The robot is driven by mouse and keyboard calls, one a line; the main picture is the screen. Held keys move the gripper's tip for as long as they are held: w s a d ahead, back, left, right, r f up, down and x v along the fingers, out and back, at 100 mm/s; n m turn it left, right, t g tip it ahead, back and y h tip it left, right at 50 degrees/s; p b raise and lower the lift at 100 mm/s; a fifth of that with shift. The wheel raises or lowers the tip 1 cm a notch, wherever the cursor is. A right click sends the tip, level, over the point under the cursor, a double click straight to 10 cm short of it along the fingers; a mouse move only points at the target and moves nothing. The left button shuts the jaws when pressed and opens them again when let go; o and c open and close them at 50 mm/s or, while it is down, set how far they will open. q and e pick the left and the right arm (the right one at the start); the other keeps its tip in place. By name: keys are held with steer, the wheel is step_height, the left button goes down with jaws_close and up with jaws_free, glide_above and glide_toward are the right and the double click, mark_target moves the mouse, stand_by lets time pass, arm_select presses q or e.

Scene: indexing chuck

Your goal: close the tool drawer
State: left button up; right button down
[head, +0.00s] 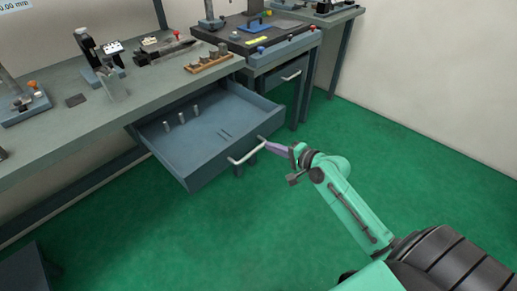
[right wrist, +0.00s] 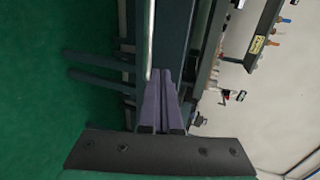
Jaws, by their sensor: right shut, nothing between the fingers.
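The tool drawer (head: 207,152) is blue-grey and stands well out from under the workbench in the head view. Several small grey cylinders stand inside it at the left. A pale bar handle (head: 247,152) runs across its front, and the handle also shows in the right wrist view (right wrist: 149,45). My right gripper (head: 269,146) has purple fingers, which are shut and empty, at the right end of the handle. In the right wrist view the fingertips (right wrist: 163,73) lie right beside the handle bar; I cannot tell whether they touch it. My left gripper is not in view.
The workbench (head: 60,135) above the drawer carries fixtures and a wooden block rack (head: 208,63). A second bench with a smaller shut drawer (head: 290,74) stands behind at the right. The green floor (head: 215,240) in front of the drawer is clear except for my arm.

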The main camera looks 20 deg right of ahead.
mark_target(251, 139)
steer(key=x, duration=0.6)
steer(key=shift+a, duration=0.1)
steer(key=shift+w+f, duration=0.1)
steer(key=shift+w, duration=0.2)
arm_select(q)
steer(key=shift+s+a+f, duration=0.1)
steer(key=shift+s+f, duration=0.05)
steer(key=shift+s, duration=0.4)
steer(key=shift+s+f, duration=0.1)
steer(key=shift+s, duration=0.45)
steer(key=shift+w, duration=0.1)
arm_select(e)
steer(key=shift+s+a, duration=0.1)
